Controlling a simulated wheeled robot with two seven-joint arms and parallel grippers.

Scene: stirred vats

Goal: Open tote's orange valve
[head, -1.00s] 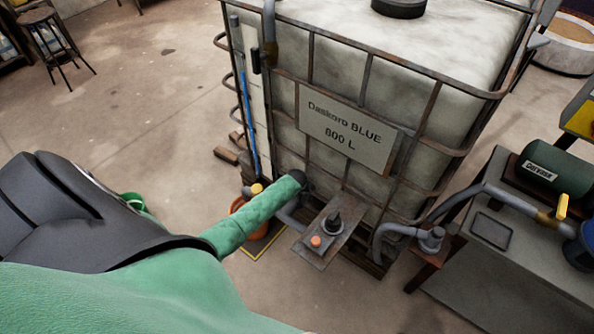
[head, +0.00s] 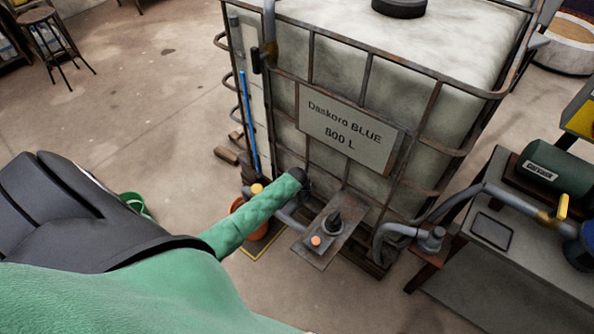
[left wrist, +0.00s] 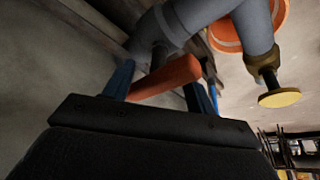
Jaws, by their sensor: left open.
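The tote (head: 455,65) is a large whitish tank in a rusty cage, with a sign (head: 350,130) reading "Daskoro BLUE 800 L". Its orange valve handle (left wrist: 172,76) shows in the left wrist view, in front of a grey pipe fitting (left wrist: 152,35). My left gripper (left wrist: 158,82) is open, with one blue finger on each side of the handle. I cannot tell whether either finger touches it. My right gripper is not in view.
An orange bucket (head: 250,222) stands on the floor under a pipe with a yellow cap (left wrist: 279,97). A bench with a green motor (head: 553,163) and pipes is at the right. Floor at the left is open.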

